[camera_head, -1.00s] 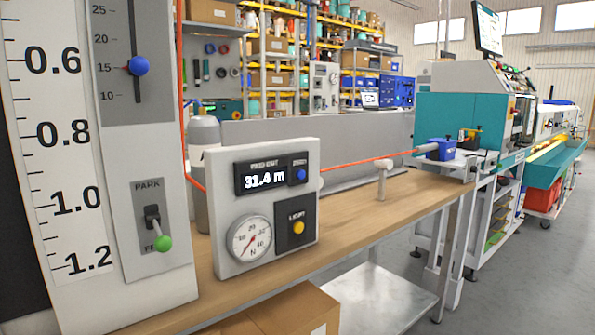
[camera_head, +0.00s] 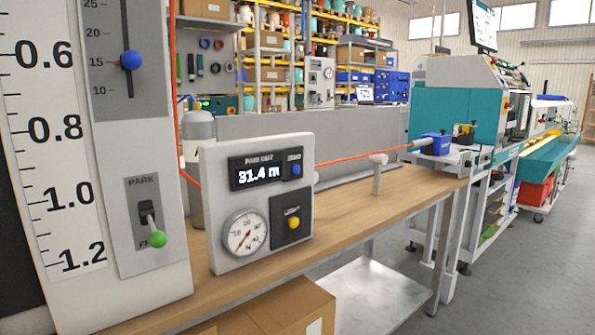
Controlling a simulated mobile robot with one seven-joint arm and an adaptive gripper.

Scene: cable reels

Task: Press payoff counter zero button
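The payoff counter is a white panel box (camera_head: 222,190) standing on the wooden bench. Its dark display (camera_head: 258,174) reads "31.4 m" under a "PAID OUT" label. A small blue button (camera_head: 296,170) sits right of the display, under a label too small to read surely. Below it is a yellow button (camera_head: 293,222) on a dark plate. A round gauge (camera_head: 245,233) is at the lower left of the panel. My gripper is not in view.
A tall white scale panel at left carries a blue slider knob (camera_head: 131,61) and a green-tipped PARK lever (camera_head: 157,238). An orange cable (camera_head: 365,157) runs behind the counter. A post (camera_head: 377,175) stands on the bench (camera_head: 350,216). Grey floor lies clear at right.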

